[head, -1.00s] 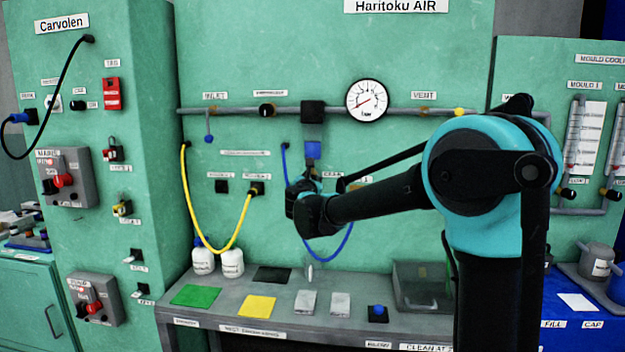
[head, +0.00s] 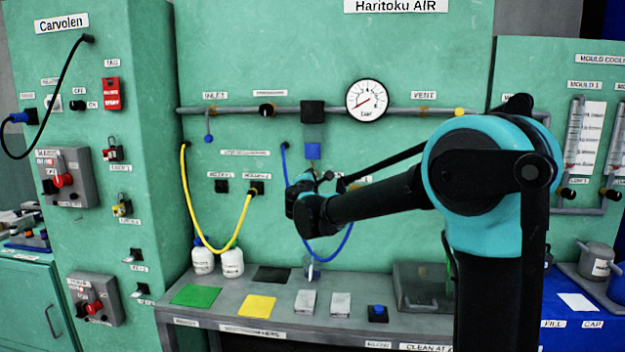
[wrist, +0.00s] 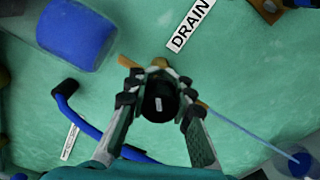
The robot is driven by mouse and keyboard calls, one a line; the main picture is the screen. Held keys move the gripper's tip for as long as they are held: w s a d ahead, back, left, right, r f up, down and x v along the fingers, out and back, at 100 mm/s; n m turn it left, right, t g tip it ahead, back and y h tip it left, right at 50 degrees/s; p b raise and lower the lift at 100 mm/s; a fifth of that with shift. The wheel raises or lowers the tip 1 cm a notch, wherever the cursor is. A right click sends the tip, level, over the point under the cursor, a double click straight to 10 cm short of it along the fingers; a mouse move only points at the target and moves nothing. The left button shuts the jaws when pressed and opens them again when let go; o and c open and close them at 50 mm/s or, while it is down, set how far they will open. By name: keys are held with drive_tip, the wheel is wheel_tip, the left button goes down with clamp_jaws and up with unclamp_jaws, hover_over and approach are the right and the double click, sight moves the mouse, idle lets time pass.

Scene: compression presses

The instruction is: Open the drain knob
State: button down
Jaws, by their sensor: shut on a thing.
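The drain knob (wrist: 160,100) is a round black knob with a small light mark, below the DRAIN label (wrist: 187,25) in the wrist view. My gripper (wrist: 158,108) is shut on it, with one finger on each side. A thin light-blue stream (wrist: 245,132) runs from beside the right finger towards a clear cup (wrist: 293,163) with blue in it at the lower right. In the head view my wrist and arm cover most of the knob area, below the blue filter bowl (head: 313,151).
The blue bowl (wrist: 75,35) is close at the upper left in the wrist view. A blue hose (head: 335,250) and a yellow hose (head: 190,210) hang near my arm. The pressure gauge (head: 367,100) is above right. The bench (head: 215,305) lies below with several pads and blocks.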

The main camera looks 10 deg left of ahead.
drive_tip(key=shift+m, duration=3.8)
drive_tip(key=c, duration=1.3)
unclamp_jaws()
drive_tip(key=s, duration=1.2)
drive_tip(key=shift+a, duration=0.2)
